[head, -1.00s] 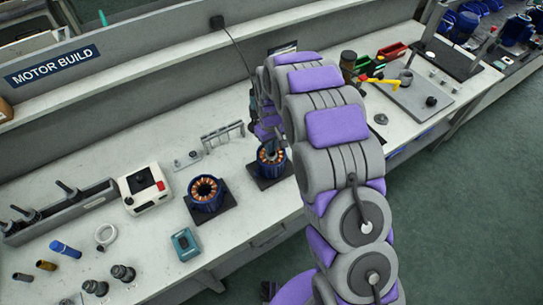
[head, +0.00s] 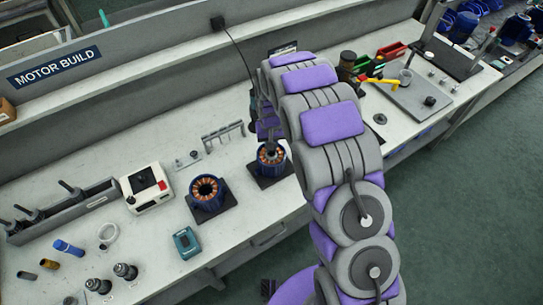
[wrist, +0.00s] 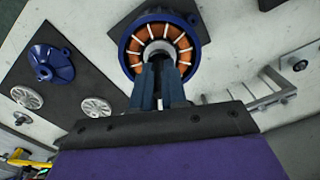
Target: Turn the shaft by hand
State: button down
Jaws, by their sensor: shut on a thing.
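A blue motor stator with copper windings (head: 271,155) stands on a dark square pad under my arm in the head view. In the wrist view the same stator (wrist: 185,45) shows its ring of windings around a pale metal centre. My gripper (wrist: 157,68) reaches to that centre with its two dark fingers close together. It is shut on the shaft (wrist: 158,50), of which only a pale round part shows; the fingers hide the rest. In the head view my arm hides most of the gripper.
A second wound stator (head: 206,192) stands on its own pad to the left. In the wrist view a blue end cover (wrist: 52,63) and pale discs (wrist: 95,106) lie beside the gripper.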

jog(key=m, duration=0.5)
jog(key=shift+p, duration=0.3)
jog(key=c, duration=1.1)
grip_release()
jog(key=shift+c, duration=0.5)
jog(key=shift+r+p, duration=0.7)
jog(key=shift+r, duration=2.3)
